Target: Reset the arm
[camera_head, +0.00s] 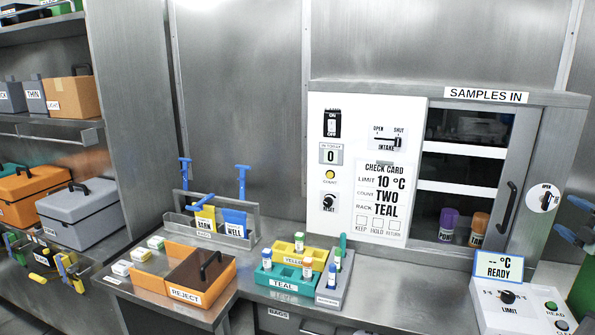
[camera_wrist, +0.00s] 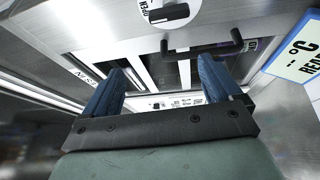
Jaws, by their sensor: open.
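My gripper (camera_head: 564,217) shows at the right edge of the head view, with blue fingers pointing left towards the sample cabinet (camera_head: 565,98). In the wrist view my gripper (camera_wrist: 162,66) is open, with nothing between its fingers. The cabinet's black door handle (camera_head: 508,206) lies beyond the fingertips; it also shows in the wrist view (camera_wrist: 200,48). I see no contact with it. Most of my arm is out of the head view.
A control box with a readout sign marked READY (camera_head: 498,266) stands close below my gripper. A round latch knob (camera_head: 544,198) sits right of the handle. A teal rack (camera_head: 284,280), a grey rack (camera_head: 333,285) and a reject bin (camera_head: 200,284) stand on the bench at left.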

